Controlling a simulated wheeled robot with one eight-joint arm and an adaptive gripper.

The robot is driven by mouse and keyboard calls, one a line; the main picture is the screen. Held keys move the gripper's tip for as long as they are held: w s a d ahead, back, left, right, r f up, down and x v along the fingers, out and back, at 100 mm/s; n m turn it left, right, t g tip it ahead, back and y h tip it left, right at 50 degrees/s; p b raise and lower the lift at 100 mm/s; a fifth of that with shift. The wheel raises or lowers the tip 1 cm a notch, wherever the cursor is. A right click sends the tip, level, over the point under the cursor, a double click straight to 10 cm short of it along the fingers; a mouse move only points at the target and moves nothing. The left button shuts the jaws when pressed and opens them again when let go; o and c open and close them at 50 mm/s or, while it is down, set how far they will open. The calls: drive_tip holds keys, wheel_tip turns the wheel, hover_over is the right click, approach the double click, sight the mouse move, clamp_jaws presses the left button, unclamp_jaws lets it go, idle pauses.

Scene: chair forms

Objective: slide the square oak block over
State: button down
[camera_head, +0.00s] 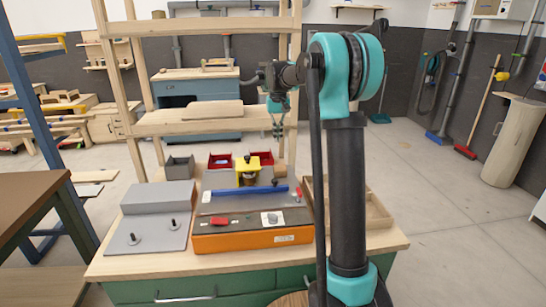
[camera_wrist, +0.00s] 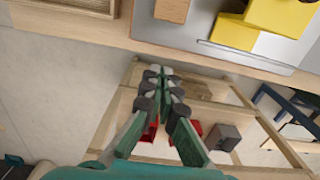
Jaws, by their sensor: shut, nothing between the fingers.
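A small tan wooden block (camera_wrist: 172,10), which looks like the square oak block, lies at the top edge of the wrist view, partly cut off. In the head view the block (camera_head: 280,169) is small, just right of the yellow fixture (camera_head: 247,176), below my arm. My gripper (camera_head: 278,136) hangs fingers down above the back of the bench. In the wrist view my gripper's fingertips (camera_wrist: 160,72) are together, holding nothing, and are apart from the block.
An orange-based machine (camera_head: 254,238) with a blue bar (camera_head: 249,190) fills the bench's middle. A wooden tray (camera_head: 375,209) stands right, a grey plate (camera_head: 150,233) left. Red bins (camera_head: 220,161) and a grey bin (camera_head: 180,168) are behind. A wooden frame (camera_head: 125,85) rises at the back.

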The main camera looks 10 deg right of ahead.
sight(282, 179)
drive_tip(key=s+f, duration=0.1)
drive_tip(key=f, duration=0.5)
drive_tip(key=s+f, duration=0.1)
drive_tip(key=f, duration=0.3)
drive_tip(key=shift+s, duration=0.95)
drive_tip(key=s, duration=0.7)
drive_tip(key=shift+s, duration=0.3)
drive_tip(key=shift+r, duration=0.2)
